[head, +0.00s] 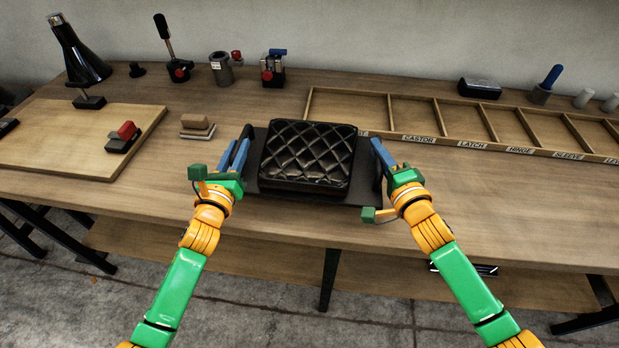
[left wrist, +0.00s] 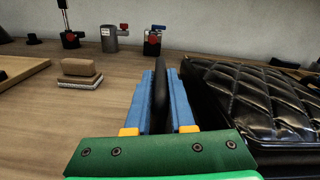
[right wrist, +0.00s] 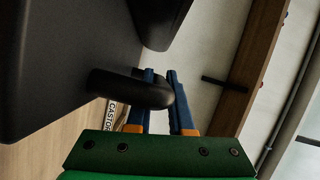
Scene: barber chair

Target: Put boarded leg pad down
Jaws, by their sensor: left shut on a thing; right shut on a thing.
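The boarded leg pad is a black quilted cushion (head: 308,152) on a flat dark board (head: 262,187), in the middle of the head view. It lies over the front part of the workbench; I cannot tell whether its board touches the wood. My left gripper (head: 240,152) is shut on the board's left handle, a dark upright bar (left wrist: 160,80) between the blue fingers in the left wrist view. My right gripper (head: 380,152) is shut on the right handle, a rounded black loop (right wrist: 125,88) in the right wrist view. The pad's underside is hidden.
The wooden workbench (head: 210,225) is clear in front of the pad. A divided, labelled tray (head: 425,139) lies behind and to the right. A small stacked block (head: 197,127) sits left of the pad, near a wooden board (head: 60,140).

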